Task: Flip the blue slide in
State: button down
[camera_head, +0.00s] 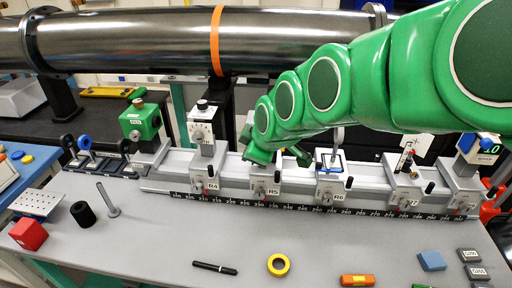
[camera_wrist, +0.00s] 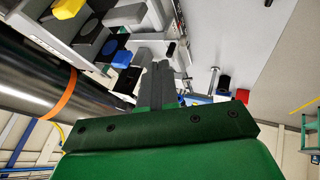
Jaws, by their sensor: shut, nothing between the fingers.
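The blue slide (camera_head: 330,167) shows as a small blue-edged frame at carrier R6 (camera_head: 331,188) on the rail, beside a thin upright grey post (camera_head: 338,143). I cannot tell its tilt exactly. The arm partly hides the space behind the carriers.
Carrier R4 (camera_head: 205,180) stands left, carrier R7 (camera_head: 406,190) right. A large dark pipe (camera_head: 140,40) runs behind. A black pen (camera_head: 214,268), yellow ring (camera_head: 278,265) and blue block (camera_head: 432,261) lie on the front bench. Much of the front bench is clear.

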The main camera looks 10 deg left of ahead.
jog(key=shift+w+a+f, duration=0.1)
jog(key=shift+w+f, duration=0.1)
jog(key=shift+w, duration=0.6)
jog(key=shift+w+a+f, duration=0.1)
jog(key=shift+w+f, duration=0.15)
jog(key=shift+w, duration=0.55)
jog(key=shift+w+a+f, duration=0.1)
jog(key=shift+w+f, duration=0.1)
jog(key=shift+w, duration=0.6)
jog(key=shift+w, duration=0.1)
jog(key=shift+w, duration=2.3)
